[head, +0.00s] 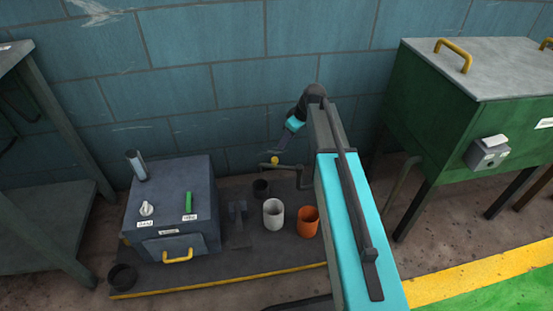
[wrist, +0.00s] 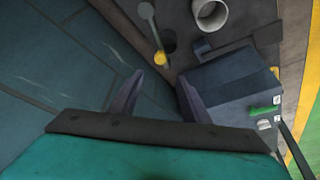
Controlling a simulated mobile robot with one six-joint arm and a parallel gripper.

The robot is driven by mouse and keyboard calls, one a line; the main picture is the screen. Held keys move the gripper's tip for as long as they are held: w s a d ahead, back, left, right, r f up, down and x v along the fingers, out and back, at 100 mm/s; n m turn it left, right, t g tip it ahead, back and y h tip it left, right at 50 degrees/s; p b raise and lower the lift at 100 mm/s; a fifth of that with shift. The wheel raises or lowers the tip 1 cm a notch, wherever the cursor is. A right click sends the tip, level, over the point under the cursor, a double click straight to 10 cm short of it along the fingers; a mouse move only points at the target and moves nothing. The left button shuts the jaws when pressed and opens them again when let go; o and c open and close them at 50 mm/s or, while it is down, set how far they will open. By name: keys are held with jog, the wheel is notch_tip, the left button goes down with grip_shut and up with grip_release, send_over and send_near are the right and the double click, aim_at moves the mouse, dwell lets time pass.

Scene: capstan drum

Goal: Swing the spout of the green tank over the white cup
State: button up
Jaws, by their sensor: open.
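The spout is a thin grey pipe (head: 290,166) with a yellow ball knob (head: 275,160) near its free end. That end appears above or close to a dark cup (head: 261,188), left of the white cup (head: 273,214). The green tank (head: 440,120) stands at the right. My gripper (head: 279,148) is open and empty, close to the knob in the head view. In the wrist view the knob (wrist: 160,58) lies just past the gap between my fingertips (wrist: 160,82), and the white cup (wrist: 210,14) is at the top. My arm hides part of the spout's run to the tank.
An orange cup (head: 307,222) stands right of the white cup. A grey box (head: 172,205) with a yellow handle, knobs and a tube stands at left on the dark platform (head: 220,275). A block wall (head: 240,75) rises close behind. Another dark cup (head: 122,277) is at front left.

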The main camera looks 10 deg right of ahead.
aim_at(275, 159)
jog(key=b+x, duration=0.5)
jog(key=x, duration=0.8)
jog(key=shift+w+a+f, duration=0.1)
jog(key=shift+f, duration=0.3)
grip_shut()
